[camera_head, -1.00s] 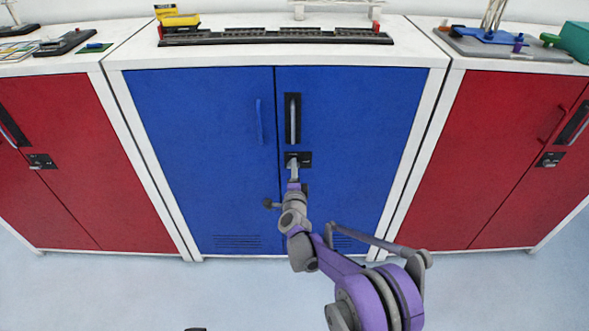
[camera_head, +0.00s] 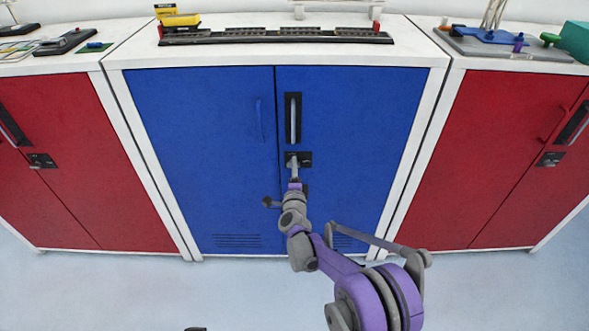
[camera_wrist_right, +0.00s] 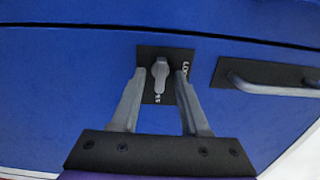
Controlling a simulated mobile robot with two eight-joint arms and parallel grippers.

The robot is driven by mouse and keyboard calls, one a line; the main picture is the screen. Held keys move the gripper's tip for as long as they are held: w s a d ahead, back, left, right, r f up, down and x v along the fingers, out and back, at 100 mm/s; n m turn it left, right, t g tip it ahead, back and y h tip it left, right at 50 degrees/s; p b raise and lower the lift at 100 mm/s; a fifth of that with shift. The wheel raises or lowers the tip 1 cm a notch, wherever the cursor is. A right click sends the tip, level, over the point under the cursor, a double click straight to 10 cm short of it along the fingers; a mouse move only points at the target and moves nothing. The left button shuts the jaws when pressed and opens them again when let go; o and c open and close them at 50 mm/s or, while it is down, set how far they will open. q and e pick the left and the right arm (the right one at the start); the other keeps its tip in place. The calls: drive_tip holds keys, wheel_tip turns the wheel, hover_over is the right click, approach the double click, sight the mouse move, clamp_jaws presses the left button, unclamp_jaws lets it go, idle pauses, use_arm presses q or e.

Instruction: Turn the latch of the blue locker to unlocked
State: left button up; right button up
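The blue locker (camera_head: 200,130) stands in the middle of the head view with both doors shut. Its latch is a black plate (camera_head: 305,158) on the right door, under the long handle. In the right wrist view the latch's grey knob (camera_wrist_right: 160,75) sits on this plate, its long side roughly up and down in the picture. Lettering on the plate is partly hidden by a finger. My right gripper (camera_wrist_right: 161,76) is open, with one fingertip on each side of the knob and a gap visible on both sides. It also shows at the latch in the head view (camera_head: 291,164).
The grey door handle (camera_head: 293,118) is just above the latch and close to my right gripper. Red lockers stand at left (camera_head: 90,150) and right (camera_head: 500,130). A track model (camera_head: 275,37) lies on the blue locker's top. The floor in front is clear.

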drive_tip(key=s+p, duration=0.1)
drive_tip(key=s, duration=0.9)
drive_tip(key=shift+s, duration=0.4)
drive_tip(key=shift+r, duration=0.1)
